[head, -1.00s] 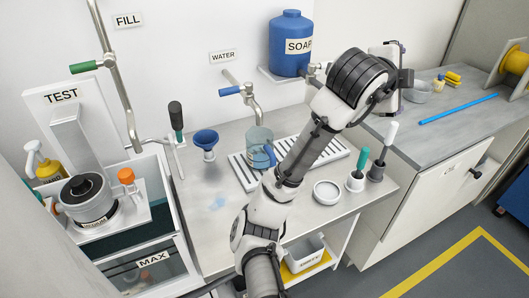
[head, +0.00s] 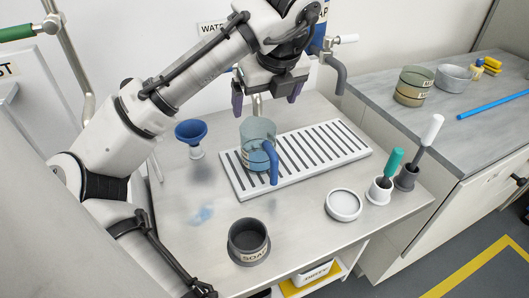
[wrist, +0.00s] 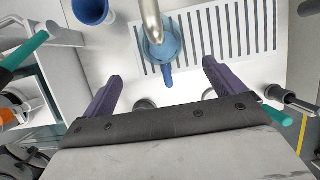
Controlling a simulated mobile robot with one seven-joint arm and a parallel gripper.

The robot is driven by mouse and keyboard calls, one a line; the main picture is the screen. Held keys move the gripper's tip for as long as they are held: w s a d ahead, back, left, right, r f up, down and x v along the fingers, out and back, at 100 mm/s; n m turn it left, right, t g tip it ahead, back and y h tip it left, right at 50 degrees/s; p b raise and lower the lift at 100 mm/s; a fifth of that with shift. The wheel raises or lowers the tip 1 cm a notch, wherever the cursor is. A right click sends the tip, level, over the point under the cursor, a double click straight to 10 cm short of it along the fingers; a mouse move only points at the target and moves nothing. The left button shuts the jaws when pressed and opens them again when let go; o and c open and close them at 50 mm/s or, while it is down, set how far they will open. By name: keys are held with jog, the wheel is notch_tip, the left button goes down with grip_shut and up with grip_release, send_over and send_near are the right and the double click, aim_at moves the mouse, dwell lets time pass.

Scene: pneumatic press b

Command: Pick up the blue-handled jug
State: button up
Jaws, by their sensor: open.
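The jug (head: 258,136) is clear blue-tinted with a solid blue handle (head: 271,163). It stands upright on the left part of the slatted drain tray (head: 335,147), handle toward the front right. In the wrist view the jug (wrist: 167,50) lies beyond and between the fingers, partly covered by the metal tap spout, with its handle (wrist: 168,78) pointing toward my gripper. My gripper (head: 267,92) is open and empty, pointing down above and slightly behind the jug. The two dark purple fingers also show in the wrist view (wrist: 158,80). Nothing touches the jug's handle.
The metal tap spout (wrist: 151,22) hangs over the jug. A blue funnel (head: 191,133) stands left. A dark SOAP cup (head: 248,241), a white round dish (head: 343,204) and brushes in holders (head: 387,178) stand in front and right.

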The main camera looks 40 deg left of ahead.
send_near(261, 135)
jog(key=s, duration=0.3)
jog(key=shift+d+f+x, duration=0.1)
jog(key=shift+d+x, duration=0.1)
jog(key=shift+x, duration=0.7)
jog(key=shift+d+f+x, duration=0.1)
jog(key=shift+d+x, duration=0.1)
jog(key=shift+x, duration=0.7)
jog(key=shift+d+x, duration=0.2)
jog(key=shift+x, duration=0.7)
jog(key=c, duration=1.1)
